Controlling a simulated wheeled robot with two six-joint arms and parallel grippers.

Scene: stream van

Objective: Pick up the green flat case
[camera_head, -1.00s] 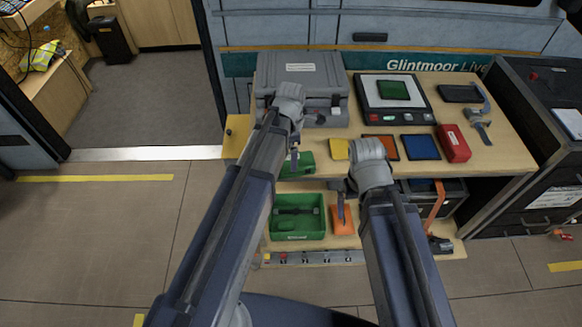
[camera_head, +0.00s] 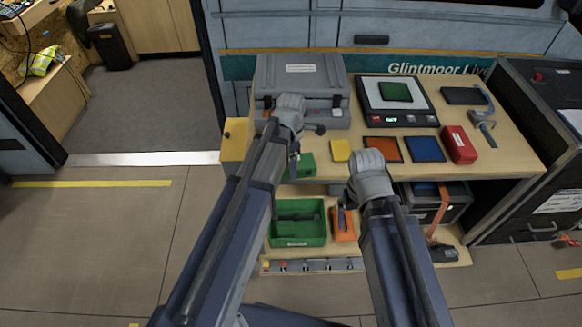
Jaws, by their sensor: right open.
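A green flat case (camera_head: 395,92) lies on the pale plate of a black scale (camera_head: 402,120) at the back of the wooden table. Nothing covers it. My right gripper (camera_head: 342,215) hangs in front of the table's front edge, well below and nearer than the case. It is open, and its fingers show only as a small dark shape. My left gripper (camera_head: 294,166) points down at the front left of the table, beside a green block-like object (camera_head: 306,165). Its fingers are mostly hidden by its own wrist, so I cannot tell its opening.
Yellow (camera_head: 340,150), orange (camera_head: 384,149) and blue (camera_head: 424,149) flat pieces lie before the scale. A red box (camera_head: 459,145), a clamp (camera_head: 482,122) and a dark flat item (camera_head: 464,96) lie right. A grey case (camera_head: 302,82) stands left. Below are a green bin (camera_head: 298,238) and an orange item (camera_head: 344,230).

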